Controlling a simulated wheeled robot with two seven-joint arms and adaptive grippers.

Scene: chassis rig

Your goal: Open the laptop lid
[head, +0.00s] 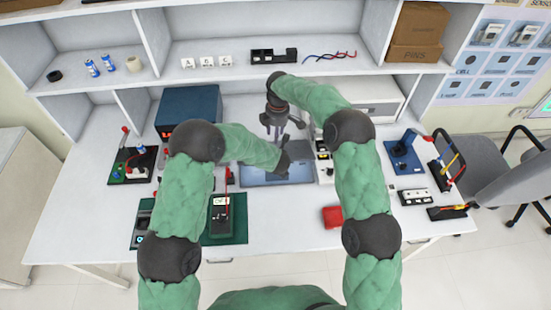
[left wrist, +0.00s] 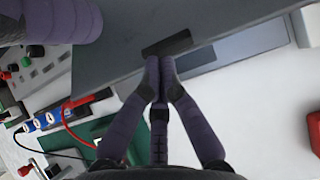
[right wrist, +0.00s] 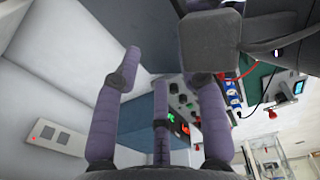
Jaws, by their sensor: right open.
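The laptop (head: 262,179) lies at the middle of the bench, its grey lid (head: 303,152) raised at a slant over the bluish base. In the left wrist view the lid (left wrist: 120,50) is a large grey slab with a dark tab (left wrist: 167,42) at its edge, and part of the base (left wrist: 225,52) shows beyond it. My left gripper (left wrist: 160,62) has its fingertips together right at the tab; I cannot tell whether they touch it. My right gripper (head: 274,122) points down above the laptop's back area, with its fingers (right wrist: 165,65) spread and nothing between them.
A blue instrument box (head: 188,106) stands behind left. A meter (head: 220,212) lies on a green mat in front left. A red block (head: 332,217) lies front right, and a blue device (head: 404,152) stands farther right. Shelves (head: 200,48) rise behind. The front of the bench has free room.

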